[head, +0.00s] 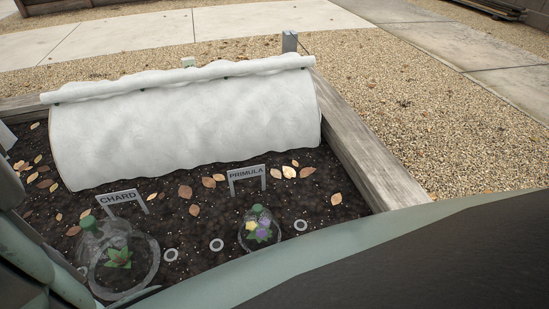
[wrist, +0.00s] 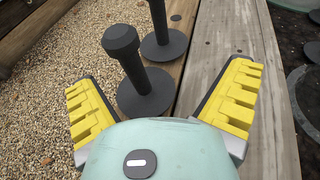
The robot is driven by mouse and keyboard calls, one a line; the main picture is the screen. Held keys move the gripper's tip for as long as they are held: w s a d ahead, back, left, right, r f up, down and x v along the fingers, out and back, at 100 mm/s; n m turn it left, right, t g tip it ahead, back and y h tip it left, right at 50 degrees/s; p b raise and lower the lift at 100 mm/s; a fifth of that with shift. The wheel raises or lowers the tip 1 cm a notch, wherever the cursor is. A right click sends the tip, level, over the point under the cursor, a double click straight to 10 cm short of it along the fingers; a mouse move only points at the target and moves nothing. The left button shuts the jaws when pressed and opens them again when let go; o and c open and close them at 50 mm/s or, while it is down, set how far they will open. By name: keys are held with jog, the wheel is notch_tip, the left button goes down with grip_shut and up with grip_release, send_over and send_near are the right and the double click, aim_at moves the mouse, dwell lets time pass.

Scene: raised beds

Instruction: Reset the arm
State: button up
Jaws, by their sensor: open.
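My gripper (wrist: 165,110) shows in the wrist view with its two yellow-padded fingers spread wide apart and nothing between the pads. Beyond it, a dark knobbed post on a round base (wrist: 145,92) stands on the wooden edge of the bed. A second dark post (wrist: 163,42) stands behind it on the boards. I cannot tell how far the fingers are from the posts. In the head view, parts of my own body cover the lower right and the left edge, and the gripper's fingers do not show.
A raised bed with a wooden rim (head: 368,165) holds dark soil, a white fabric cover (head: 185,130), a CHARD sign (head: 119,198), a PRIMULA sign (head: 246,175) and dry leaves. A large clear cloche (head: 92,240) and a smaller one (head: 257,213) cover plants. Gravel (head: 440,125) lies outside.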

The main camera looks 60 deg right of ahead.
jog(key=p+v, duration=0.3)
jog(key=v, duration=0.5)
jog(key=shift+d, duration=0.25)
